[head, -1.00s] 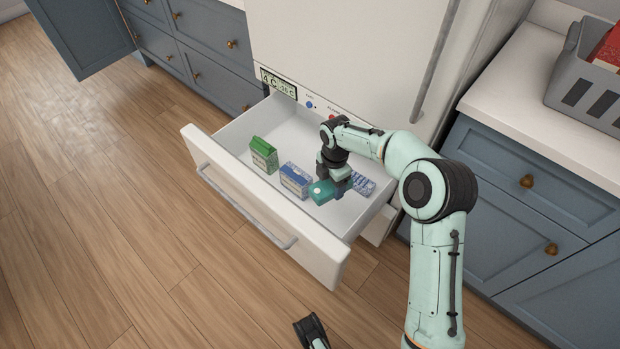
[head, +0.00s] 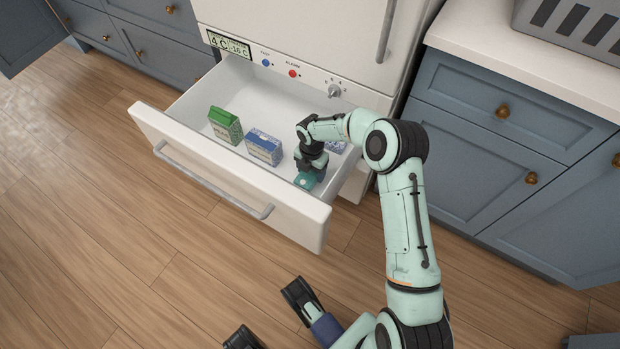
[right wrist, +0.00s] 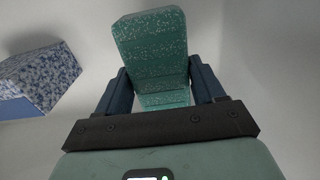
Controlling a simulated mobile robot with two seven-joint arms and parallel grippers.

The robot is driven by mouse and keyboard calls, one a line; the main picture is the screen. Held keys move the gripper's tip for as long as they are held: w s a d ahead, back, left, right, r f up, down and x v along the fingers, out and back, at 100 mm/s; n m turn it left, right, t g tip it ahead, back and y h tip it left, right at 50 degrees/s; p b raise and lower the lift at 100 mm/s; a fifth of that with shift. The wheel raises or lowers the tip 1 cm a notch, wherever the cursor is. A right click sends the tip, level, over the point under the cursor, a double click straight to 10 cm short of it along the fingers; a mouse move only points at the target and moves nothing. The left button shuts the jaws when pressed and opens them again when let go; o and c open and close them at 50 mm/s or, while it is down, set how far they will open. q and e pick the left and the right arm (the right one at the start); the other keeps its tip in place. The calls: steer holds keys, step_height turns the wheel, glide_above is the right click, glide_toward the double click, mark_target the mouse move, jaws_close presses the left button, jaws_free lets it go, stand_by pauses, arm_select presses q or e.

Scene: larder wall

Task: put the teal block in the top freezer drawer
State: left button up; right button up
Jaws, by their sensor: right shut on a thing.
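The teal block (head: 305,181) is inside the open top freezer drawer (head: 230,190), near its front right. My right gripper (head: 311,172) reaches down into the drawer and is shut on the block. In the right wrist view the speckled teal block (right wrist: 150,45) sits between the two dark blue fingers of the gripper (right wrist: 163,88). I cannot tell whether the block touches the drawer floor.
In the drawer, a green carton (head: 225,125) and a blue-white carton (head: 264,147) stand left of my gripper. A blue-white package (head: 337,146) lies behind it, partly hidden by my arm. The drawer's back left floor is clear. Blue cabinets (head: 480,150) stand at the right.

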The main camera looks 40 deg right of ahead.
mark_target(311, 178)
arm_select(q)
steer(key=shift+s+a+f+g+b, duration=0.1)
steer(key=shift+s+f+g+b, duration=0.2)
steer(key=shift+s, duration=0.35)
steer(key=shift+s+a+f+g+b, duration=0.1)
steer(key=shift+s+f+g+b, duration=0.2)
steer(key=shift+s, duration=0.35)
arm_select(e)
steer(key=shift+f, duration=2.3)
arm_select(q)
steer(key=shift+f, duration=0.1)
arm_select(e)
steer(key=shift+f, duration=0.1)
steer(key=o, duration=1.3)
steer(key=shift+c, duration=0.2)
arm_select(q)
steer(key=shift+s, duration=0.1)
arm_select(e)
step_height(311, 178, up, 12)
steer(key=p, duration=0.3)
arm_select(q)
steer(key=w+r+t, duration=0.2)
steer(key=w+r, duration=0.2)
steer(key=w, duration=0.2)
steer(key=shift+w+d+t, duration=0.4)
steer(key=shift+r, duration=0.1)
